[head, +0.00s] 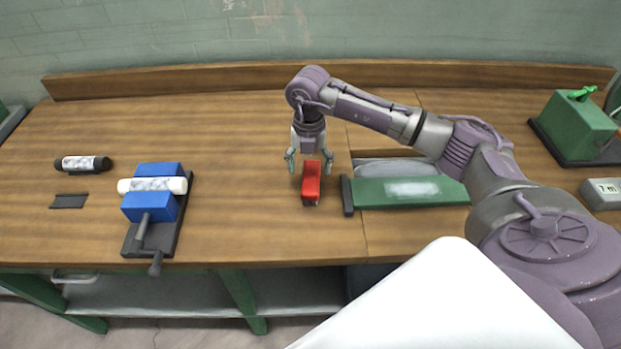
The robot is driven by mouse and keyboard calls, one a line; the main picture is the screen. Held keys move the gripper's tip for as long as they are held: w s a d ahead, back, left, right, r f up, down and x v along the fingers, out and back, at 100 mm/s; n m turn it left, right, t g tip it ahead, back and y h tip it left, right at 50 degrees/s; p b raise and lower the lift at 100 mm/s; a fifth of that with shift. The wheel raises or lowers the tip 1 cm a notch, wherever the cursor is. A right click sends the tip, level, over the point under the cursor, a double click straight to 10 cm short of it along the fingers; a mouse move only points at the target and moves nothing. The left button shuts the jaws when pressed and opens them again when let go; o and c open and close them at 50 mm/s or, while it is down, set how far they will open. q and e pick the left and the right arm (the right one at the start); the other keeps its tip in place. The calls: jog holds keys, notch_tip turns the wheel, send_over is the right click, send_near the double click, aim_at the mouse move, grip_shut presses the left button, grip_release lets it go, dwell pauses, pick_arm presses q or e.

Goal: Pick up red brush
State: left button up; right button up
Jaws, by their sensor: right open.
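The red brush (311,183) lies on the wooden workbench near its middle, its long side pointing roughly toward the bench's front edge. My right gripper (310,168) points down over the far end of the brush. Its fingers are open, one to the left and one to the right of the brush. I cannot tell how far the fingertips are above the bench or whether they touch the brush. My left gripper is not in view.
A blue vise (155,205) holding a white cylinder stands at left, with a black and white cylinder (82,164) behind it. A green drawer-like box (410,191) lies right of the brush. A green machine (575,128) stands far right. Bench between vise and brush is clear.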

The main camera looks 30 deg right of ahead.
aim_at(311, 178)
jog(key=shift+s+f+p, duration=0.2)
jog(key=shift+f+p, duration=0.75)
jog(key=shift+f, duration=0.15)
notch_tip(311, 178, down, 2)
jog(key=shift+d+f, duration=0.15)
jog(key=shift+f, duration=0.05)
jog(key=shift+f+p, duration=0.3)
jog(key=shift+f, duration=0.05)
jog(key=shift+w, duration=0.1)
jog(key=c, duration=0.9)
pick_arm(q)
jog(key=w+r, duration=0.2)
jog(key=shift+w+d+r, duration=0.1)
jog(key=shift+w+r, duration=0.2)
pick_arm(e)
jog(key=c, duration=0.4)
jog(key=shift+o, duration=0.2)
